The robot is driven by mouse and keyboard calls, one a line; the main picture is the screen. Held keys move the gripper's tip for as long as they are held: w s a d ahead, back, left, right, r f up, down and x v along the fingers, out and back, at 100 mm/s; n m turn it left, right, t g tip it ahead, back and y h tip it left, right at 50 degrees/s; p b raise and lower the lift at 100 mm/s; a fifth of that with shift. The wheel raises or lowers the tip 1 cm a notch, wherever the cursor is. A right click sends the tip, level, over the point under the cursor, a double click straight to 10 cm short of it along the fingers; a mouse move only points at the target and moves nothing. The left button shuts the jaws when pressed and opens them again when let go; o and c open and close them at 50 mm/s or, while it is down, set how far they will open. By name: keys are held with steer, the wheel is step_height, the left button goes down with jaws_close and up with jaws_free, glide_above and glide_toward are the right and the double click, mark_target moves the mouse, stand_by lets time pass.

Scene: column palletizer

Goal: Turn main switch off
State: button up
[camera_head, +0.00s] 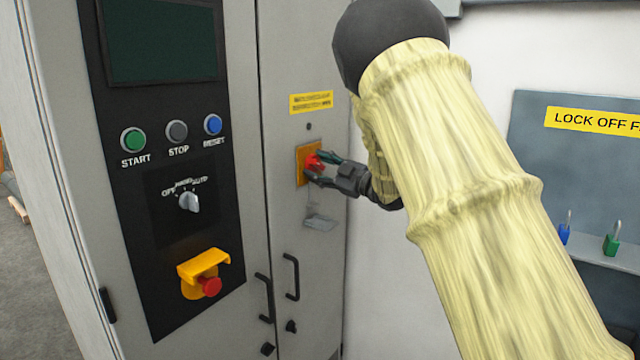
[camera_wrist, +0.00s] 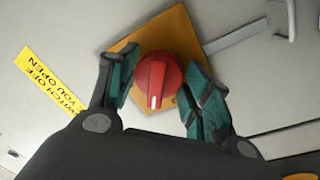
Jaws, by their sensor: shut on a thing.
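The main switch is a red rotary knob (camera_wrist: 158,80) on a yellow-orange plate (camera_wrist: 182,35). In the head view the red knob (camera_head: 313,162) and its plate (camera_head: 301,166) sit on the narrow grey cabinet door, below a yellow label. My gripper (camera_head: 322,168) reaches the knob from the right. In the wrist view my gripper (camera_wrist: 160,85) has its two green-padded fingers on either side of the knob and is shut on it. A white mark on the knob points toward the bottom of the wrist picture. Part of the plate is hidden behind the fingers.
The control panel (camera_head: 170,255) with buttons, a selector and a red emergency stop (camera_head: 209,286) is at the left. Door handles (camera_head: 291,277) stick out below the switch. A lock-off board (camera_head: 560,150) with padlocks (camera_head: 611,243) hangs at the right.

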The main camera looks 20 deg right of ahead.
steer(key=n+b, duration=0.3)
steer(key=b, duration=0.1)
steer(key=shift+f+n+b, duration=0.35)
steer(key=shift+n, duration=0.05)
steer(key=n+b, duration=0.2)
steer(key=b, duration=0.1)
steer(key=n+y+b, duration=0.1)
steer(key=shift+d+r+n+g+b, duration=0.15)
steer(key=shift+r+n+g+b, duration=0.15)
steer(key=shift+n+g, duration=0.1)
steer(key=o, duration=1)
steer(key=shift+o, duration=0.2)
steer(key=shift+r, duration=0.1)
steer(key=v, duration=1.2)
